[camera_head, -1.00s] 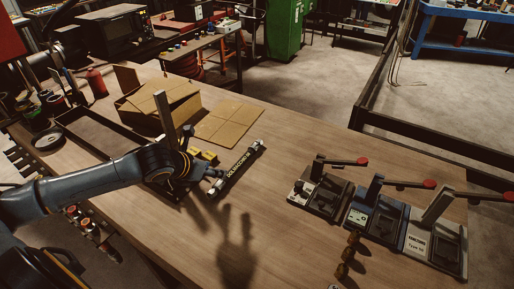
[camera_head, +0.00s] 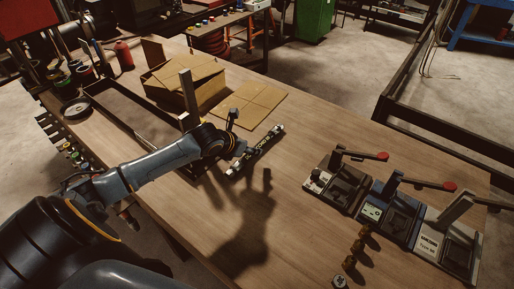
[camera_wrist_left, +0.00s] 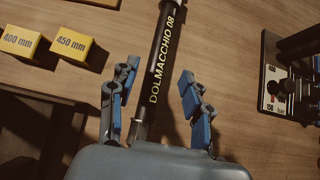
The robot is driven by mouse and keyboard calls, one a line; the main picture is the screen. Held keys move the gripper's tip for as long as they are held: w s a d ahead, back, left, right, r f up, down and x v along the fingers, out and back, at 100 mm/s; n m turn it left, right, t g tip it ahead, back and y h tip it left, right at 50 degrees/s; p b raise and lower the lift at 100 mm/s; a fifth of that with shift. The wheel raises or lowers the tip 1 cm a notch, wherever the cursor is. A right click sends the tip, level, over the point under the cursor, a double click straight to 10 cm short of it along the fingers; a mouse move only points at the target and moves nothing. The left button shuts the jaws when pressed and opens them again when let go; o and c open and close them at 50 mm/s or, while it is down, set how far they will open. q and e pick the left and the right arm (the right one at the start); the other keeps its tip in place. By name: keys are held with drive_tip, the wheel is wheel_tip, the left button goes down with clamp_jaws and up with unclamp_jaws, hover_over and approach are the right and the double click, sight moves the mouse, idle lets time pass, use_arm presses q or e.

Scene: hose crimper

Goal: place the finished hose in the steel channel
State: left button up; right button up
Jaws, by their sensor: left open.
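The black hose (camera_head: 264,144) with pale lettering lies on the wooden table, with light metal ends. In the left wrist view the hose (camera_wrist_left: 163,60) reads "DOLMACCHIO 08" and runs lengthwise between the fingers. My left gripper (camera_head: 236,150) is over the hose's near part and hides some of it in the head view. Its blue-padded fingers (camera_wrist_left: 158,92) are open, one on each side of the hose, with gaps visible. A long, dark-rimmed open frame (camera_head: 103,133) lies left of my arm; I cannot tell whether it is the steel channel. My right gripper is out of view.
Yellow blocks marked 400 mm (camera_wrist_left: 20,42) and 450 mm (camera_wrist_left: 72,46) stand left of the hose. A cardboard box (camera_head: 208,92) is behind. Crimpers with red-tipped levers (camera_head: 340,182) stand at right, brass fittings (camera_head: 357,245) before them.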

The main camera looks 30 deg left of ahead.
use_arm(q)
drive_tip(key=shift+w+f+p, duration=0.4)
drive_tip(key=shift+w+p, duration=0.15)
drive_tip(key=p+x, duration=0.1)
drive_tip(key=x, duration=0.2)
drive_tip(key=shift+a, duration=0.1)
drive_tip(key=shift+w+f, duration=0.2)
drive_tip(key=shift+f, duration=0.1)
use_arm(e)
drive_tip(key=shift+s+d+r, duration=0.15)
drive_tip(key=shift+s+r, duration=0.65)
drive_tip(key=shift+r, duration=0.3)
use_arm(q)
clamp_jaws()
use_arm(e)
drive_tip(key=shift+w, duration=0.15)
use_arm(q)
drive_tip(key=shift+r, duration=0.1)
